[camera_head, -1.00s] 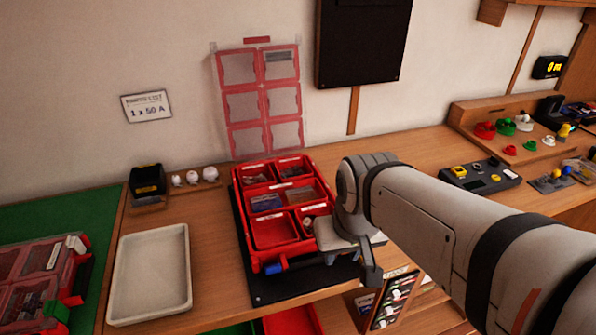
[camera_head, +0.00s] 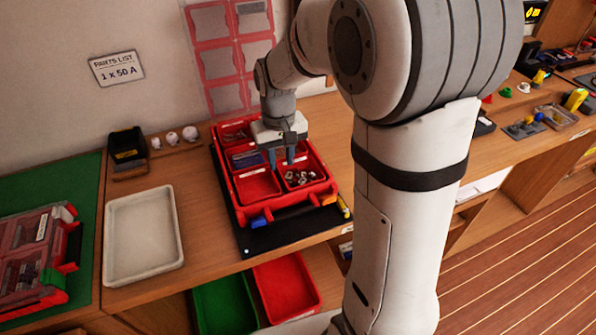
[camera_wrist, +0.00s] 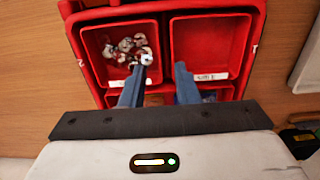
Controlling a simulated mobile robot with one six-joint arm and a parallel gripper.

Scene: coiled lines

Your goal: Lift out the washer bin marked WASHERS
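A red compartment case (camera_head: 318,196) lies open on a black mat (camera_head: 247,244) on the bench. Its front right bin (camera_head: 327,182) holds several small metal pieces, and this bin shows at left in the wrist view (camera_wrist: 90,45). The front left bin (camera_head: 258,186) is empty; it is at right in the wrist view (camera_wrist: 210,45). Bin labels show, but I cannot read WASHERS on any. My gripper (camera_head: 282,163) is above the case's middle, fingers pointing down. In the wrist view my gripper (camera_wrist: 162,66) is open, its fingertips apart near the wall between these bins. Contact is unclear.
A white tray (camera_head: 112,277) stands left of the case on the bench. A second red case (camera_head: 67,247) lies on a green mat (camera_head: 80,180) further left. Green (camera_head: 222,308) and red (camera_head: 288,284) bins sit below the bench edge. Red wall pockets (camera_head: 225,60) hang behind.

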